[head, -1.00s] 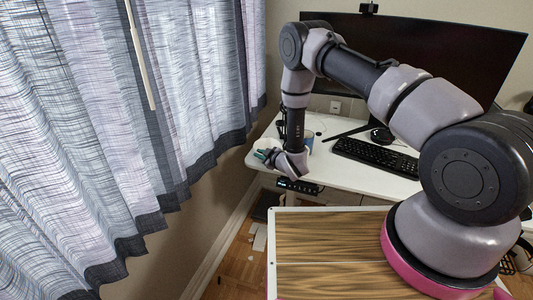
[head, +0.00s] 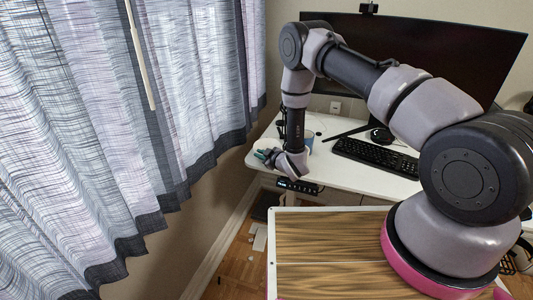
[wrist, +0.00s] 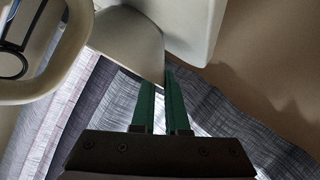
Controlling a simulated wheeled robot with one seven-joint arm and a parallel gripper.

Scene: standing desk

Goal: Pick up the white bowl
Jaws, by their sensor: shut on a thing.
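The white bowl (wrist: 128,38) shows in the wrist view, with its pale wall running down to the tips of the green fingers. My gripper (wrist: 162,85) is shut on the bowl's wall, one finger on each side as far as I can see. In the head view my gripper (head: 262,154) is low over the left front corner of the white desk. The bowl is pale against the white desk there and hard to make out. I cannot tell whether it touches the desk.
The white desk (head: 350,176) holds a blue cup (head: 309,140) close behind my gripper, a black keyboard (head: 375,156) and a large monitor (head: 440,55). A pale ring-shaped thing (wrist: 75,60) is near the bowl in the wrist view. Curtains (head: 120,120) hang at the left.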

